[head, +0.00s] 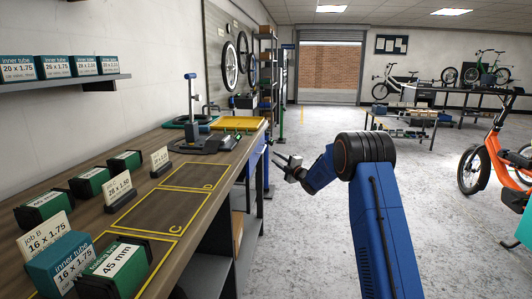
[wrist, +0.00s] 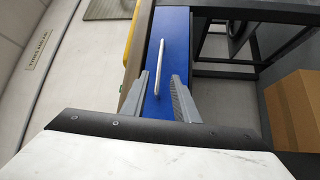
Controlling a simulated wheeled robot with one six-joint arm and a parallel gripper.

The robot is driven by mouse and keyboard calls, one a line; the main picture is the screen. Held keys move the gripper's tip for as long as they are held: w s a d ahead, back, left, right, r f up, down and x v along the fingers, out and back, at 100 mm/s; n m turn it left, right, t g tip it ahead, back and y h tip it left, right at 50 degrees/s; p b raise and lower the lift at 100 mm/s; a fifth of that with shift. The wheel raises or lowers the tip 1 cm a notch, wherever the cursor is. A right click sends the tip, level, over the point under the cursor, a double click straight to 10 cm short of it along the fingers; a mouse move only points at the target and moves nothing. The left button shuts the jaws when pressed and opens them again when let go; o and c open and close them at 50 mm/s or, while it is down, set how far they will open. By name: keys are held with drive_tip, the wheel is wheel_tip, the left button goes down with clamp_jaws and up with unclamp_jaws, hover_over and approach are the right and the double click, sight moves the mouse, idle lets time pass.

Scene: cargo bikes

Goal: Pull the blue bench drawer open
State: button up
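The blue bench drawer (wrist: 178,62) shows in the wrist view as a narrow blue front under the bench edge, with a pale bar handle (wrist: 160,68) on it. It looks shut. My gripper (wrist: 160,88) is open, its two grey fingers on either side of the handle's line. The near end of the handle lies between the fingertips, which do not grip it; I cannot tell the depth gap. In the head view my gripper (head: 280,161) is beside the bench's right edge, pointing left toward it. The drawer shows there only as a small blue patch.
The wooden bench (head: 150,207) runs along the left with tube boxes, cards and a yellow tray (head: 238,123). A cardboard box (wrist: 294,110) sits on a lower shelf beside the drawer. Open floor (head: 295,230) lies right of the bench. An orange cargo bike (head: 495,155) stands far right.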

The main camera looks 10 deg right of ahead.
drive_tip(key=x, duration=0.9)
drive_tip(key=shift+w, duration=0.35)
drive_tip(key=shift+a+r, duration=0.15)
clamp_jaws()
idle(0.9)
